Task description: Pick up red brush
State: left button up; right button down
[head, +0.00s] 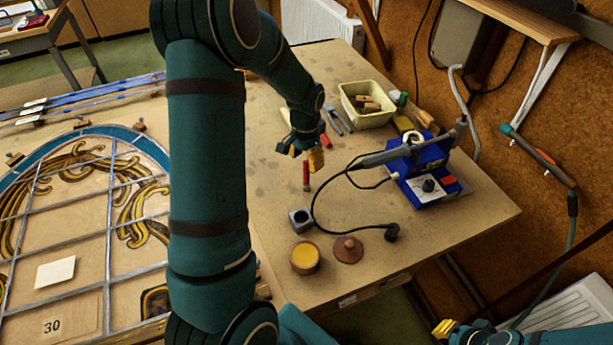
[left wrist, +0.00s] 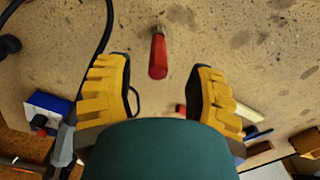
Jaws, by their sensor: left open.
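The red brush (head: 306,177) is on the bench below my left gripper in the head view. In the left wrist view the red brush (left wrist: 158,55) has a red handle with a metallic end, and shows in the gap between the fingers, touching neither. My left gripper (head: 306,157) points down above it, with yellow finger pads spread apart. Its open, empty fingers also show in the left wrist view (left wrist: 163,66). My right gripper (head: 445,328) is at the lower right edge of the head view, away from the bench; its opening is unclear.
A blue soldering station (head: 424,182) with a black cable stands right of the brush. A cream tub (head: 367,104) is behind. A yellow-topped pot (head: 305,257), brown lid (head: 347,249) and small metal block (head: 301,220) are in front. A leaded panel (head: 80,220) lies left.

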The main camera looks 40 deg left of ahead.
aim_at(307, 176)
pick_arm(q)
notch_tip(307, 176, down, 4)
jog(key=shift+w+d+r, duration=0.1)
jog(key=shift+r, duration=0.1)
grip_shut()
jog(key=shift+r, duration=0.15)
